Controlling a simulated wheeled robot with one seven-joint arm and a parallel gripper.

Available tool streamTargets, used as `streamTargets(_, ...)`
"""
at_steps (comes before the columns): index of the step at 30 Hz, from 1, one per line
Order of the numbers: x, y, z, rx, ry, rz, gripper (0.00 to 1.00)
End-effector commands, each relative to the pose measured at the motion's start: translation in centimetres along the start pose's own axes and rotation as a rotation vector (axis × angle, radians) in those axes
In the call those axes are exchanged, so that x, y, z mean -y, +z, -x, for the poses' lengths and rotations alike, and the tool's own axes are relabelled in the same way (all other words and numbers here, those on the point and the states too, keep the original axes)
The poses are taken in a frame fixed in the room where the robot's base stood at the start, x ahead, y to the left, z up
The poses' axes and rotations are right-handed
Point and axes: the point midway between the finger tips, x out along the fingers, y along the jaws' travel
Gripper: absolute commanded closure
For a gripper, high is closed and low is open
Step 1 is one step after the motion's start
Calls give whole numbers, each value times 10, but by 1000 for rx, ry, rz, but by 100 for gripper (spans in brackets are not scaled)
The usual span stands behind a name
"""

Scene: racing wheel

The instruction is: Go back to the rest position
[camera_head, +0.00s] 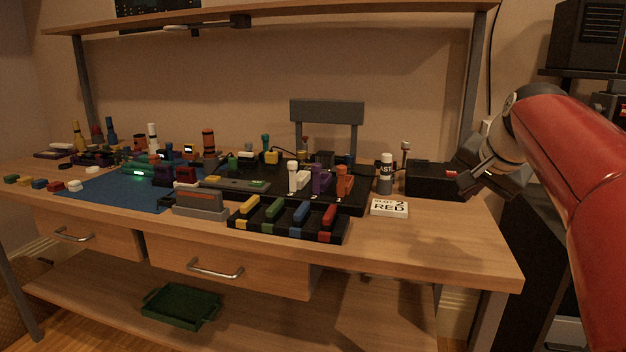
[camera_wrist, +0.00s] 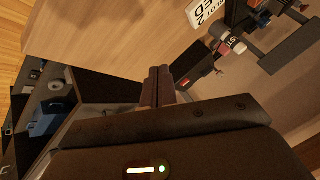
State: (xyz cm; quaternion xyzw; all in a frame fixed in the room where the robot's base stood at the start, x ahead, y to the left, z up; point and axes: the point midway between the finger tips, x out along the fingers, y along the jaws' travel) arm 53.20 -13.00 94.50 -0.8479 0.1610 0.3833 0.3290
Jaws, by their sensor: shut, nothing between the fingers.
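My gripper (camera_head: 474,184) is at the right end of the workbench (camera_head: 470,240), in front of a black box (camera_head: 432,178) in the head view. My red arm comes in from the right side. In the wrist view, the fingers of my gripper (camera_wrist: 158,84) are shut together with nothing between them. The fingers are near the bench's right edge in that view. I cannot tell the exact height of my gripper above the bench.
A dark cabinet (camera_head: 540,250) stands right of the bench. The bench's front right corner is clear.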

Motion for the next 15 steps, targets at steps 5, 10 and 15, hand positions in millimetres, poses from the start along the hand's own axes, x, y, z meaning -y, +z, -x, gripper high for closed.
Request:
streamTargets(5,-20,84,14,76,-10,156,100)
streamTargets(10,-55,195,20,148,1,399,100)
streamTargets(15,-99,284,15,194,33,615,100)
